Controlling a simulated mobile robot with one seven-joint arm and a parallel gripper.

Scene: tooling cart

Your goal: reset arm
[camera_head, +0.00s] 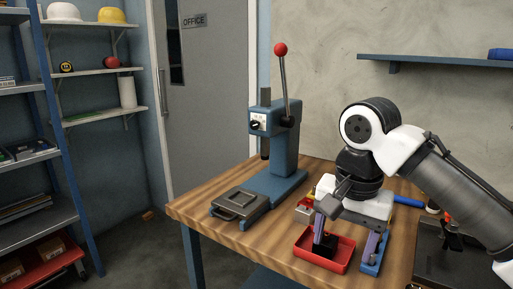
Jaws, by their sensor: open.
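My arm reaches in from the right, and my gripper (346,239) points down over the workbench (235,192). Its two fingers are spread apart with nothing visible between them. The left finger shows in front of a red tray (338,267), and the right finger is above or beside a blue base (371,268). A dark object (326,246) is at the tray, close to the left fingertip. I cannot tell whether the fingers touch anything. The gripper body hides part of the bench behind it.
A blue lever press (284,150) with a red knob stands left of my gripper, a grey flat plate with a handle (240,205) before it. A blue-handled tool (408,201) and a dark case (440,255) lie right. Bare bench shows at the front left.

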